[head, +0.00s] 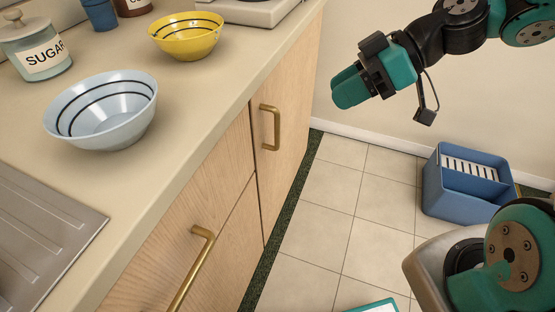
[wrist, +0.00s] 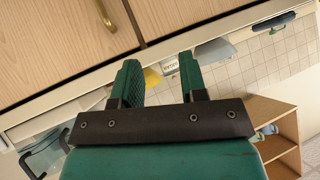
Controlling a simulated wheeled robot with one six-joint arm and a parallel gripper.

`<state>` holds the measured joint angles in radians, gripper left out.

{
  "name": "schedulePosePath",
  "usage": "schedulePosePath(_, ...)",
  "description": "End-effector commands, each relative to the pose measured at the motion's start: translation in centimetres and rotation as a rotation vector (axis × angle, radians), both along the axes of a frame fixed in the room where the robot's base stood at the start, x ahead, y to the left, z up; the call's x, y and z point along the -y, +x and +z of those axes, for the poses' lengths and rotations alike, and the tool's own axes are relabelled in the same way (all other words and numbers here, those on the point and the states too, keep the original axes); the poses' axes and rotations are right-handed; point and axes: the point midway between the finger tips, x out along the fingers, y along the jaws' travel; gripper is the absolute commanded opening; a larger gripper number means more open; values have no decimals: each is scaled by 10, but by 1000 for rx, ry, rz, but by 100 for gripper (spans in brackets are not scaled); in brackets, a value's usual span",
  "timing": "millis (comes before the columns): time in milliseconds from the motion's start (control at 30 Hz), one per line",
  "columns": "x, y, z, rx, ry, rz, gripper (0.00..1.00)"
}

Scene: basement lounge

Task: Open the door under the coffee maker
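The coffee maker shows only as a pale base (head: 245,8) at the top edge of the head view, on the counter; the rest is cut off. Below it is a light wood door (head: 290,110), shut, with a brass bar handle (head: 270,128). My gripper (head: 347,86) is in the air to the right of this door, apart from the handle. In the wrist view my gripper (wrist: 162,78) has its two green fingers spread with nothing between them. A brass handle (wrist: 105,15) on wood fronts shows at the top of that view.
The counter (head: 185,110) holds a blue bowl (head: 103,112), a yellow bowl (head: 186,38) and a sugar jar (head: 36,48). A nearer wood front has another brass handle (head: 193,268). A blue bin (head: 465,182) stands by the wall. The tiled floor between is mostly clear.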

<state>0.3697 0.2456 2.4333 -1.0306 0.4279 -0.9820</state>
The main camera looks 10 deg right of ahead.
Motion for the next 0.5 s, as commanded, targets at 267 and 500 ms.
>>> schedulePosePath(267, 50, 38, -96, 258, 146, -52, 39)
schedulePosePath(500, 60, 47, -106, 333, 171, -68, 39)
